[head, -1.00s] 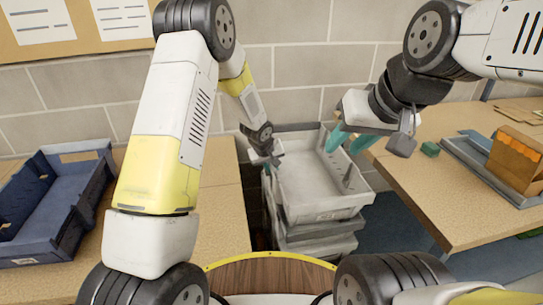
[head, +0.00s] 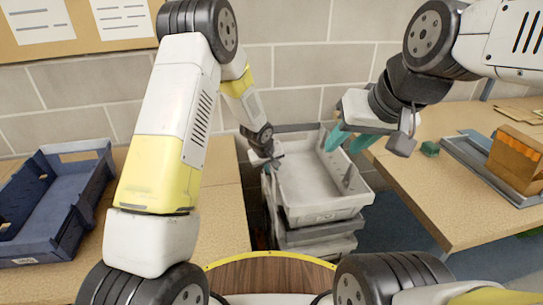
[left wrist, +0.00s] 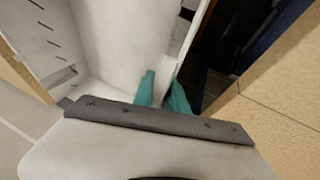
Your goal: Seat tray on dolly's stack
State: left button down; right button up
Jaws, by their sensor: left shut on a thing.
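A light grey tray (head: 318,215) sits over a stack of similar grey trays (head: 320,243) between the two tables. It looks roughly in line with the stack; whether it rests fully on it I cannot tell. The dolly under the stack is hidden. My left gripper (left wrist: 162,90) is shut on the tray's left wall, with one teal finger on each side; the tray (left wrist: 120,45) fills the middle of the left wrist view. My right gripper (head: 348,140) is open at the tray's right wall, its teal fingers apart; contact is unclear.
A blue crate (head: 62,205) stands on the left table (head: 215,215). The right table (head: 430,190) holds a grey tray (head: 475,160) with an orange-brown box (head: 516,158), and a small green block (head: 430,148). A block wall (head: 290,60) stands close behind the stack.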

pick_arm(q)
jog(key=shift+f, duration=0.15)
jog(key=c, duration=1.6)
grip_release()
jog(key=shift+s+f, duration=0.1)
jog(key=shift+v, duration=5.5)
